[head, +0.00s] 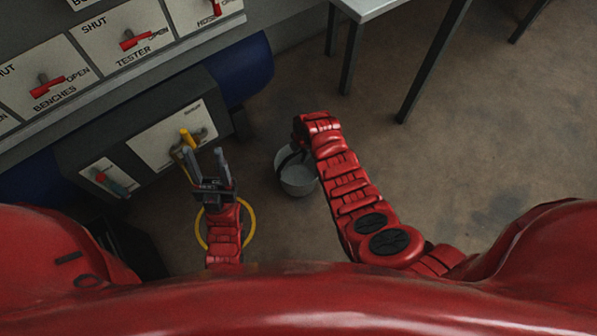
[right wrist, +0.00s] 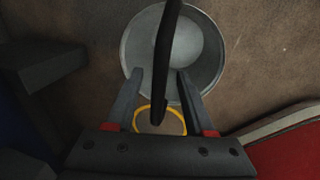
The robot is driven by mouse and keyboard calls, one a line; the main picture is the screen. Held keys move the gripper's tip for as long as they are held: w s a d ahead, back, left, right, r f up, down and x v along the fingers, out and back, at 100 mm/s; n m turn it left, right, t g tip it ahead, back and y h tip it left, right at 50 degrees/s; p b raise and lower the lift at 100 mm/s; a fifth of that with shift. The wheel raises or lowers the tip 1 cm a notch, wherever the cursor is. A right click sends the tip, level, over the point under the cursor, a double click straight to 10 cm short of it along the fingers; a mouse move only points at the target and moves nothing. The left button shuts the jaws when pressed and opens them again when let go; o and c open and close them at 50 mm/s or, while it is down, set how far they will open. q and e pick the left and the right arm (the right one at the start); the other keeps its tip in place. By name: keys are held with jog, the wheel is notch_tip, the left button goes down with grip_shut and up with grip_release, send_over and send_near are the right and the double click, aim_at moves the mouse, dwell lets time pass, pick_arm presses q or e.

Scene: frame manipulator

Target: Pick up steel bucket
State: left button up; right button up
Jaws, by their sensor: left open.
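The steel bucket (head: 299,180) stands on the floor in the middle of the head view, partly covered by my right arm. In the right wrist view the round grey bucket (right wrist: 207,70) lies below the fingers, its inside visible and apparently empty. Its dark handle (right wrist: 166,62) stands up towards the camera and runs between my two right fingers, with gaps on both sides. My right gripper (right wrist: 159,82) is open around the handle; in the head view it is mostly hidden by the wrist. My left gripper (head: 204,162) is open and empty, left of the bucket.
A panel with red-handled levers (head: 130,41) and a lower cabinet (head: 170,135) with valves stand at the left, close to my left gripper. A yellow ring (head: 251,222) shows around my left wrist. A grey table (head: 366,8) stands at the back. Floor at right is clear.

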grip_shut()
dwell(1.2)
